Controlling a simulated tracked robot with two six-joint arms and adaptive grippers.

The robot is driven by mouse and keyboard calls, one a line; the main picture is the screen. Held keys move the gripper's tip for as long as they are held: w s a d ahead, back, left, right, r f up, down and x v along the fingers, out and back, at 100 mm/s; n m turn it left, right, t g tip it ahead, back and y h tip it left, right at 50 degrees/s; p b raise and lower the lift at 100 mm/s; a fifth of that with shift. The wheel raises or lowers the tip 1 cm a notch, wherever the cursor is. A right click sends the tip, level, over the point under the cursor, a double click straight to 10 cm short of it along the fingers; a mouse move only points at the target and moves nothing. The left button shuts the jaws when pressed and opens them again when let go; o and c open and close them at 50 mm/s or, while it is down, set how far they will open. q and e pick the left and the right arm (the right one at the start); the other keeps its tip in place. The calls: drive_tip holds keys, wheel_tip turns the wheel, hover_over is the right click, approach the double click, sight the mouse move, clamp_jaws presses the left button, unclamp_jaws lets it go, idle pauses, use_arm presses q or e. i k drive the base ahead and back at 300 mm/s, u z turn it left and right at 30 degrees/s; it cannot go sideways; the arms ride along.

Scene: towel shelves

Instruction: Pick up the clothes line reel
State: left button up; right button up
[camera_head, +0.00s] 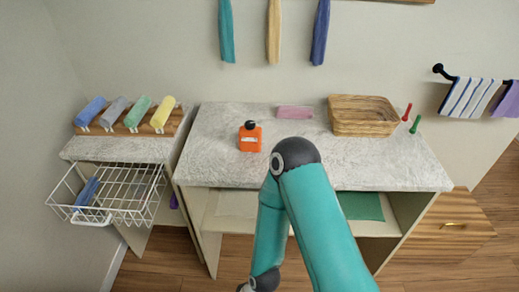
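A small orange object with a black round top and a pale label (250,137) stands on the left middle part of the pale stone-like counter (213,150). It is the thing that best fits the clothes line reel. It is in plain view, and nothing touches it. One teal arm of mine rises from the bottom edge, with its dark elbow just right of and in front of the orange object. The arm folds back down to a dark joint at the bottom edge. Neither gripper shows in the frame.
A rack of rolled towels (137,115) and a white wire basket (122,207) are at left. Towels hang above.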

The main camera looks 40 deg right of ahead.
sight(248, 138)
drive_tip(key=u, duration=0.4)
drive_tip(key=k, duration=0.2)
drive_tip(key=u, duration=0.95)
drive_tip(key=k, duration=1.6)
drive_tip(key=z, duration=1.1)
drive_tip(key=i, duration=1.05)
drive_tip(key=u, duration=0.05)
